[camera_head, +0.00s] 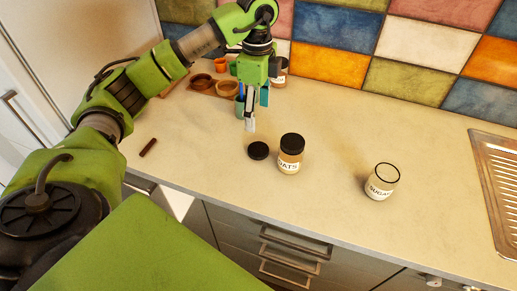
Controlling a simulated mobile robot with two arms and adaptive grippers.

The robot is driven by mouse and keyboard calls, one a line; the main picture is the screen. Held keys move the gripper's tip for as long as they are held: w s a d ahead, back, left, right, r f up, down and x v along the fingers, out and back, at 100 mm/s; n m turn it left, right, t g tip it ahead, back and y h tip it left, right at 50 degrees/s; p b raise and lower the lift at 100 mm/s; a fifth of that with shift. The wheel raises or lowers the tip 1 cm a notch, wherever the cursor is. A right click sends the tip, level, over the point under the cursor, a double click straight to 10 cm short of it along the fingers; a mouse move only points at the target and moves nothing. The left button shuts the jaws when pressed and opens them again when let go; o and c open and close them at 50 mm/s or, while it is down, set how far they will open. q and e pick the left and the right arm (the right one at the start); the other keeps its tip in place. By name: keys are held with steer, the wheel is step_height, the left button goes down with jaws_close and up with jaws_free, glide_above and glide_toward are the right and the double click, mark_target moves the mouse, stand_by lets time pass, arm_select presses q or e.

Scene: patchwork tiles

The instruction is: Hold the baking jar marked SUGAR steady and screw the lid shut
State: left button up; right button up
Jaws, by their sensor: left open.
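The SUGAR jar (381,184) is a clear glass jar with a white label, standing upright and open on the counter at the right. A loose black lid (258,151) lies flat on the counter, left of the OATS jar (290,158), which has its own black lid on. My left gripper (251,126) is open and points down; in the head view its fingertips show just above the lid, apart from it. I see nothing between its fingers. The SUGAR jar stands well to its right, untouched. My right gripper is not in view.
Behind the left gripper are an orange cup (221,65), brown bowls (202,81) and a partly hidden jar (280,72). A small dark brown bar (148,147) lies at the left. A metal sink (497,185) is at the right. The counter around the SUGAR jar is clear.

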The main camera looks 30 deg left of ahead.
arm_select(q)
steer(key=p, duration=0.2)
glide_above(258, 149)
step_height(258, 149, down, 8)
steer(key=shift+s+f, duration=0.1)
steer(key=shift+f, duration=0.15)
step_height(258, 149, down, 4)
steer(key=shift+f+p, duration=0.25)
steer(key=shift+p, duration=0.95)
steer(key=shift+f, duration=0.35)
steer(key=c, duration=0.8)
